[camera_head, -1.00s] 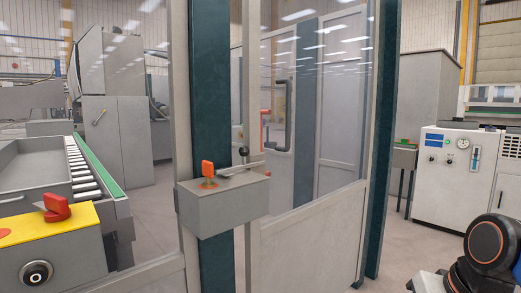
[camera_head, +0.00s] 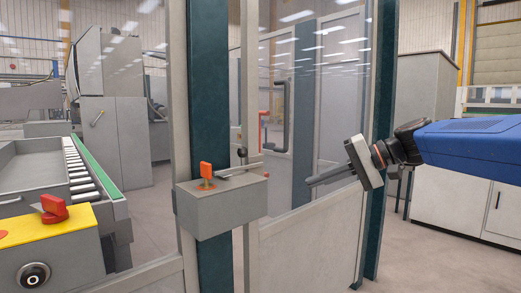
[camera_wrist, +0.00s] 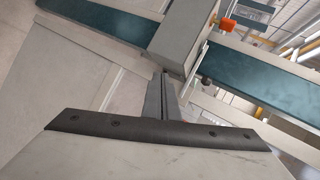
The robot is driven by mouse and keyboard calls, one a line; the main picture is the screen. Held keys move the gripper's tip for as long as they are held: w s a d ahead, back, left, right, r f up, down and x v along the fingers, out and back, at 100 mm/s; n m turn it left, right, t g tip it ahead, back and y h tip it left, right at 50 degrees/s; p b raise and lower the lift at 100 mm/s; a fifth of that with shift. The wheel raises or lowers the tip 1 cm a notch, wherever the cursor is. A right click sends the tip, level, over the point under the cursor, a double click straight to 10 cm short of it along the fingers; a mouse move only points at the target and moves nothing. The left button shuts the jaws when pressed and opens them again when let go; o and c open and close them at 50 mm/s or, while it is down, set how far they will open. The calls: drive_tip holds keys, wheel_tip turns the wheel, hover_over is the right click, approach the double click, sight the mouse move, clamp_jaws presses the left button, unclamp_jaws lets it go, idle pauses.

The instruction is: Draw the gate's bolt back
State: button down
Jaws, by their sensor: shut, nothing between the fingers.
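A grey lock box (camera_head: 222,206) is mounted on the dark green post beside the gate. The gate's bolt (camera_head: 240,170) is a flat metal bar on top of it, with an upright black ball knob (camera_head: 241,152). In the wrist view the box (camera_wrist: 183,38) is at top centre and the black knob (camera_wrist: 207,80) is right of my fingertips. My gripper (camera_head: 309,183) is shut and empty, its fingers pointing left toward the box, apart from the knob. In the wrist view the closed fingers (camera_wrist: 163,80) appear near the box's lower edge.
An orange key-like handle (camera_head: 206,172) stands on the box, left of the bolt. The gate (camera_head: 305,245) has a clear upper pane and solid lower panel. A yellow panel (camera_head: 45,222) with a red switch and roller conveyor (camera_head: 85,170) are at left. Open floor lies at lower right.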

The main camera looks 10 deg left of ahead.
drive_tip(key=w+a+r+y, duration=0.3)
drive_tip(key=w+r+y, duration=0.1)
drive_tip(key=w+r, duration=0.4)
drive_tip(key=shift+w+a+r+n+g, duration=0.2)
drive_tip(key=shift+w+r+n+g, duration=0.2)
drive_tip(key=shift+w, duration=0.25)
approach(242, 159)
drive_tip(key=w+a+r, duration=0.2)
drive_tip(key=w+a, duration=0.1)
drive_tip(key=w, duration=0.1)
drive_tip(key=shift+s+a+f, duration=0.25)
drive_tip(key=shift+s+a, duration=0.25)
drive_tip(key=shift+a, duration=0.3)
